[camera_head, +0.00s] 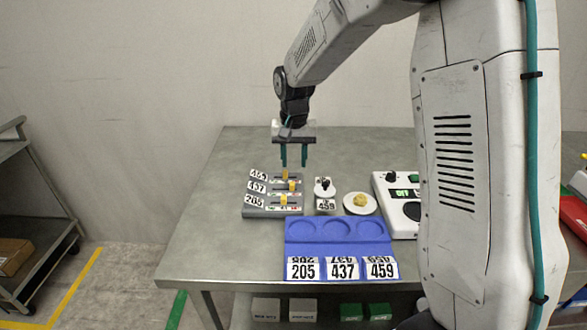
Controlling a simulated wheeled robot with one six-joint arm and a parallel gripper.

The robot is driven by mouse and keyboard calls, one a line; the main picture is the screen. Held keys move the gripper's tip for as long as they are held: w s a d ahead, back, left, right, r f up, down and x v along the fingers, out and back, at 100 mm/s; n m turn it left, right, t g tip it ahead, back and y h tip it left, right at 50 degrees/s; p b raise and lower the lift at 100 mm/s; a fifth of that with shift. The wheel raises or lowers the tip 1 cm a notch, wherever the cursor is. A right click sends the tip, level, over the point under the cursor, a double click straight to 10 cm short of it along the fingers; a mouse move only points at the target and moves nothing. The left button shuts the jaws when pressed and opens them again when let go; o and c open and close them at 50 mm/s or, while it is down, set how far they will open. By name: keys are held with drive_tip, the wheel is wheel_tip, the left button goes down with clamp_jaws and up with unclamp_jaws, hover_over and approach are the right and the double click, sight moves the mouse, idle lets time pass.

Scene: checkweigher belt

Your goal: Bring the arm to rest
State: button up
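My gripper (293,165) hangs from my arm over the back left part of the metal table (205,240), pointing down. Its two teal fingers are apart, with nothing visible between them. The fingertips are close above, or in front of, the far end of a grey panel (258,212) with yellow sliders; I cannot tell whether they touch. A yellow slider (285,174) shows just below the fingertips.
Labels 459, 437 and 205 line the panel's left side. A blue tray (340,250) with three round recesses lies in front. A white dish (347,208) holds a yellowish lump (361,200). A white control box (385,184) is partly hidden by my arm. The table's left side is clear.

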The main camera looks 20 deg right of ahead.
drive_tip(key=shift+r, duration=0.1)
idle(0.4)
drive_tip(key=shift+s+n, duration=0.25)
drive_tip(key=shift+n, duration=0.05)
drive_tip(key=s+r+n, duration=0.1)
drive_tip(key=s+r, duration=0.3)
drive_tip(key=s, duration=0.7)
drive_tip(key=s+r+n+t, duration=0.1)
drive_tip(key=s+r, duration=0.3)
drive_tip(key=s, duration=0.8)
drive_tip(key=s+r+n, duration=0.2)
drive_tip(key=s+r, duration=0.2)
drive_tip(key=s, duration=0.7)
drive_tip(key=shift+s+d+r, duration=0.15)
drive_tip(key=shift+s+d, duration=0.05)
drive_tip(key=shift+s, duration=0.15)
